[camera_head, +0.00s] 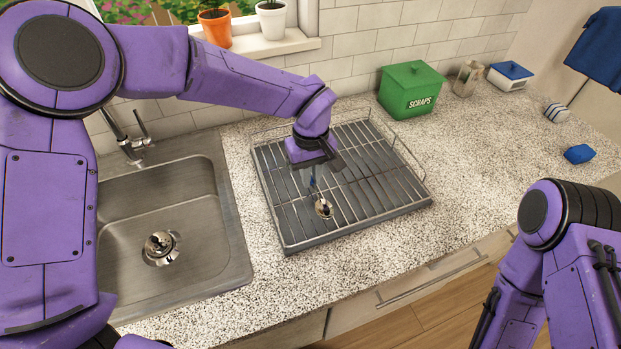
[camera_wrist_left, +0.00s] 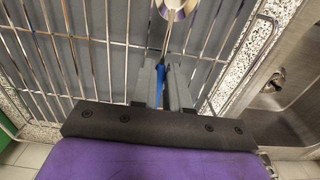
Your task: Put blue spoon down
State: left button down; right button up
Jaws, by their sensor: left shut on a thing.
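The blue spoon (camera_head: 323,207) shows a shiny metal bowl and a blue handle in the head view. My left gripper (camera_head: 312,172) is shut on its blue handle, over the metal dish rack (camera_head: 385,194). In the left wrist view the spoon (camera_wrist_left: 177,10) points away from my left gripper (camera_wrist_left: 166,82), with the blue handle between the two fingers. The bowl is over the rack's bars; I cannot tell whether it touches them. My right arm is at the lower right of the head view, and its gripper is not visible.
A steel sink (camera_head: 207,237) lies left of the rack. A blue sponge-like item (camera_head: 579,154) lies on clear counter.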

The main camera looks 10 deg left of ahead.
pick_arm(q)
jog(key=shift+s+f, duration=0.3)
jog(key=shift+f, duration=0.45)
jog(key=shift+s+f, duration=0.2)
jog(key=shift+s, duration=0.35)
jog(key=shift+w+f, duration=0.15)
jog(key=shift+w, duration=0.05)
jog(key=c, duration=1.1)
grip_release()
jog(key=shift+w+f, duration=0.1)
jog(key=shift+w, duration=0.05)
jog(key=shift+s, duration=0.2)
notch_tip(320, 180, up, 12)
jog(key=shift+w+r+b, duration=0.15)
jog(key=shift+b, duration=0.45)
